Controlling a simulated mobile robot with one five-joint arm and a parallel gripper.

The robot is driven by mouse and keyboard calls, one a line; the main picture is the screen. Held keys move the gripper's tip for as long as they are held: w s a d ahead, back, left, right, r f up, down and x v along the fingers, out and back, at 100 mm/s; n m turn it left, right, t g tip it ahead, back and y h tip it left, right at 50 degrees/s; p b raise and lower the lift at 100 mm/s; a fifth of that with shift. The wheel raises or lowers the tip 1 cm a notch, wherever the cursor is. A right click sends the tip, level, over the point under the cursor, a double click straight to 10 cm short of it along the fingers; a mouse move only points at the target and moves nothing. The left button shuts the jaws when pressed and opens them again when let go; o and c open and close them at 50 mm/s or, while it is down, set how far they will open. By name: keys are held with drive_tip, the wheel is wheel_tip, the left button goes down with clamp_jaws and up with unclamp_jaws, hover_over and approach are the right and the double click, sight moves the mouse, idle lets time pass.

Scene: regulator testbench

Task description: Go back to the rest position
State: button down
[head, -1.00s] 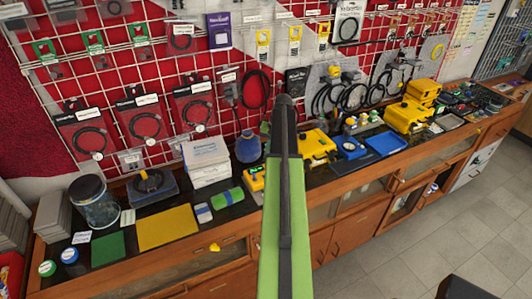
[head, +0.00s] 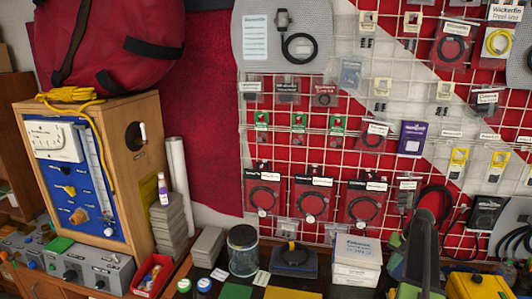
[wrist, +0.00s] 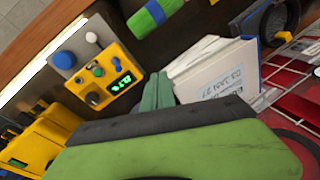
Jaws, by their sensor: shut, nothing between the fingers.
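My arm, green and black, stands at the lower right of the head view, with its dark upper end in front of the pegboard grid. My gripper (wrist: 157,91) shows in the wrist view as a pair of greenish fingers close together, shut and empty. They point toward a white stack of boxes (wrist: 222,75) and a yellow meter (wrist: 105,78) with a lit display. The fingers look apart from both; the exact gap cannot be told.
A wooden testbench (head: 85,180) with a blue panel stands at the left, a red bag (head: 105,40) on top. A glass jar (head: 242,250), grey blocks (head: 170,225) and a box stack (head: 357,260) line the counter. The hanging-goods grid (head: 340,135) rises behind.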

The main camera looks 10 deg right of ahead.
drive_tip(key=w+a+f+n+b, duration=0.2)
drive_tip(key=a+f, duration=0.1)
drive_tip(key=a, duration=0.9)
drive_tip(key=w+a+f+n+g+b, duration=0.1)
drive_tip(key=w+a+f+n+b, duration=0.1)
drive_tip(key=a, duration=1)
drive_tip(key=w+a+f+n+b, duration=0.2)
drive_tip(key=a+f+b, duration=0.1)
drive_tip(key=a, duration=1)
drive_tip(key=s+a+f+n+g+h+b, duration=0.1)
drive_tip(key=s+a+f+n+b, duration=0.1)
drive_tip(key=s+a, duration=0.8)
drive_tip(key=shift+s+a+f+n, duration=0.35)
drive_tip(key=shift+a+n, duration=0.35)
drive_tip(key=shift+a, duration=0.15)
drive_tip(key=shift+d, duration=0.1)
